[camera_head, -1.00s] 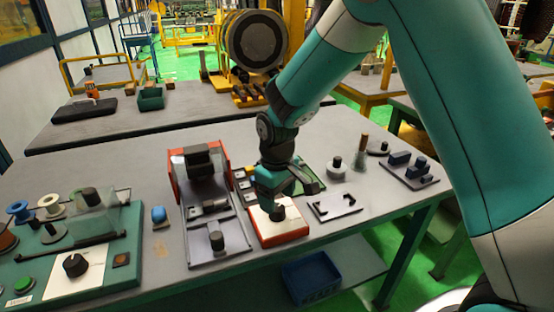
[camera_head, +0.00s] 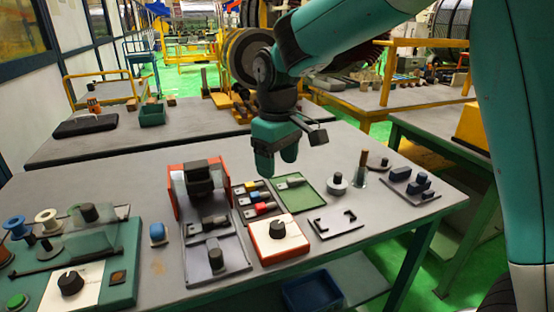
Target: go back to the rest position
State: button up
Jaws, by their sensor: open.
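My gripper (camera_head: 277,168) hangs above the far part of the table (camera_head: 340,255), fingers pointing down, with nothing visible between them. It is clear of everything on the table. Below and in front of it stands a red-edged white box with a black knob (camera_head: 278,230).
A red-sided fixture (camera_head: 176,192) stands left of my gripper. A green control panel (camera_head: 122,285) with spools fills the left front. A dark bracket plate (camera_head: 335,223) and a plate with dark blocks (camera_head: 412,186) lie at the right. A blue bin (camera_head: 312,292) sits below.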

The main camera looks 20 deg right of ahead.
jog(key=s+a+r+y, duration=0.1)
jog(key=s+a+y, duration=0.1)
jog(key=s, duration=1)
jog(key=s+a+r+n+y, duration=0.1)
jog(key=s+a+y, duration=0.1)
jog(key=s, duration=1)
jog(key=shift+s+a, duration=0.35)
jog(key=shift+s, duration=0.05)
